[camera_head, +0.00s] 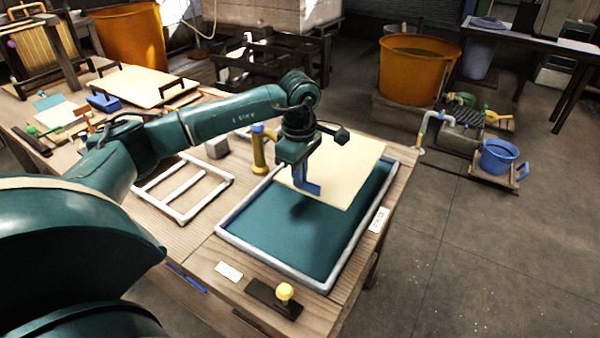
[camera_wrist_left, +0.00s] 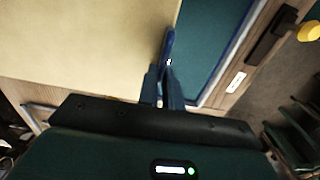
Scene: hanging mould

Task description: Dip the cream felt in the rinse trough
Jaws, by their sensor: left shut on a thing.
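The cream felt (camera_head: 345,170) is a flat pale sheet held over the far part of the rinse trough. The rinse trough (camera_head: 268,236) is a shallow rectangular basin with a pale grey rim and a dark teal inside, set in the wooden table. My left gripper (camera_head: 308,190) is over the trough, its blue fingers shut on the near edge of the felt. In the left wrist view the felt (camera_wrist_left: 85,40) fills the upper left and the fingers (camera_wrist_left: 167,65) are at its edge. Whether the felt touches the trough's contents, I cannot tell. My right gripper is not in view.
A white frame (camera_head: 183,188) lies left of the trough, near a yellow post (camera_head: 259,152). A yellow knob (camera_head: 284,292) on a dark base stands at the near table edge. A cream board (camera_head: 145,85) with dark handles lies further back. Orange tubs (camera_head: 416,70) stand on the floor beyond.

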